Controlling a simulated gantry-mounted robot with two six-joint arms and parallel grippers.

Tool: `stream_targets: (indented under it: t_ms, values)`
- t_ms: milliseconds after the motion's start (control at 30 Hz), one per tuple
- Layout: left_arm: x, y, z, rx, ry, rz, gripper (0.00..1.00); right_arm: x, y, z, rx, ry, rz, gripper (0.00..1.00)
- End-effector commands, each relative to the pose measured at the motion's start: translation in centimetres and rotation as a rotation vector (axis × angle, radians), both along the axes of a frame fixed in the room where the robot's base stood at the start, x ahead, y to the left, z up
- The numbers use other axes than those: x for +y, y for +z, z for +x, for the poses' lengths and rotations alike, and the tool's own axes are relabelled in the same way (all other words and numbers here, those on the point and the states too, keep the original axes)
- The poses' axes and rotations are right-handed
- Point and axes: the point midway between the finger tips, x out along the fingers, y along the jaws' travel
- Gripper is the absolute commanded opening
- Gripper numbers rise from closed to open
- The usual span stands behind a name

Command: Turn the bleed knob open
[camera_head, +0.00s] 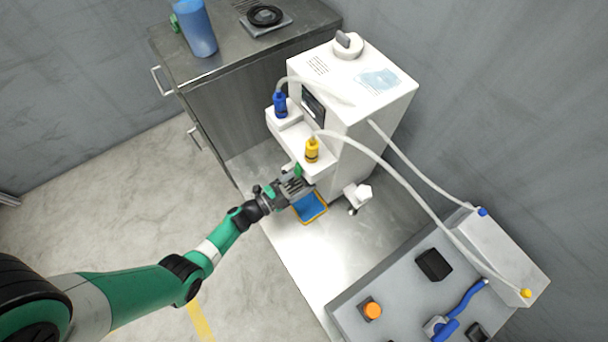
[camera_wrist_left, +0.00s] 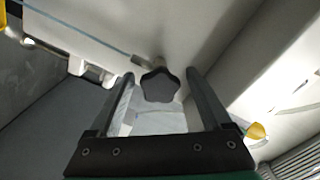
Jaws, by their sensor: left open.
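The bleed knob (camera_wrist_left: 159,85) is a dark, star-shaped knob on a short stem, in the middle of the left wrist view. My left gripper (camera_wrist_left: 160,74) is open, with one finger on each side of the knob and a gap on both sides. In the head view my left gripper (camera_head: 303,180) is at the front of the white machine (camera_head: 365,95), below the yellow connector (camera_head: 312,150). The dark knob cannot be made out there, as the gripper covers that area. My right gripper is not in view.
A blue tray with a yellow rim (camera_head: 325,207) lies below the gripper. A blue connector (camera_head: 280,104) and pale hoses (camera_head: 405,190) are close by. A grey bench (camera_head: 390,285) with an orange button is at lower right, a metal cabinet (camera_head: 230,90) behind left.

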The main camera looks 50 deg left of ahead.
Motion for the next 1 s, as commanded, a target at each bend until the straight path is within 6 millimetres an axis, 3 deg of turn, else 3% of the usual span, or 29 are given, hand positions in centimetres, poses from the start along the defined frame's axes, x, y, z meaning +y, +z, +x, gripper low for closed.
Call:
stream_targets:
  t_ms: [333, 700, 1000]
  values:
    - [0.2, 0.2, -1.1, 0.002, 0.002, 0.0, 0.82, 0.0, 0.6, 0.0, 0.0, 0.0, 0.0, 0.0]
    - [1.3, 0.2, -9.3, 0.002, 0.008, -0.001, 0.82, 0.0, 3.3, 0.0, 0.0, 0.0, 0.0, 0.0]
    - [1.3, 0.0, -11.6, 0.0, 0.0, 0.0, 0.82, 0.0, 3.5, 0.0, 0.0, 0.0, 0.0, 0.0]
